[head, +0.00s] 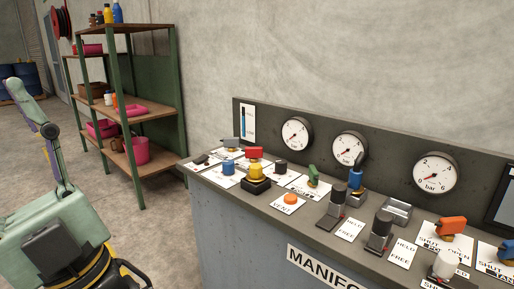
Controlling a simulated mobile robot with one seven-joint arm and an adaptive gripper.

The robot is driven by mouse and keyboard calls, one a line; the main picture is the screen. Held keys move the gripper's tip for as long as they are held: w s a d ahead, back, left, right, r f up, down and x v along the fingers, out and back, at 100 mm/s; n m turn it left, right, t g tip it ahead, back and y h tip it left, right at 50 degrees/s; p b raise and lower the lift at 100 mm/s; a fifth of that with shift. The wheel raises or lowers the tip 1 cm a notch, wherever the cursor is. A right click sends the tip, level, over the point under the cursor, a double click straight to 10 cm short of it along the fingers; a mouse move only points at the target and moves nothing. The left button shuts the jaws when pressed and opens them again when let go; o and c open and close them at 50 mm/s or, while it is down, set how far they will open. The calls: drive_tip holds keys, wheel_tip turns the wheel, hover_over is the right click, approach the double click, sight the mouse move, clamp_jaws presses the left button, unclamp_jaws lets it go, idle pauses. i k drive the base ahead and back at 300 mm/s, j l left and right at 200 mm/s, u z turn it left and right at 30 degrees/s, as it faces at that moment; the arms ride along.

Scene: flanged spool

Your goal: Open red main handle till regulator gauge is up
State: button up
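A red handle (255,152) sits on the bench panel, toward its left end, just behind a yellow knob (257,171) on a dark base. I cannot read a label that marks it as the main handle. Three round white gauges stand on the dark back panel: a left one (296,133), a middle one (348,148) and a right one (436,173) marked "bar". Which of them is the regulator gauge is not clear, and the needles are too small to read surely. My gripper cannot be made out in the head view.
The bench (235,225) also carries a blue handle (355,180), a green handle (313,174), an orange handle (452,226), an orange button (290,199) and a white knob (445,264). A green-framed shelf (160,140) stands behind left. Open floor (150,230) lies left of the bench.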

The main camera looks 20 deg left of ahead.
sight(250, 152)
drive_tip(key=i+j+u, duration=0.45)
drive_tip(key=i, duration=0.4)
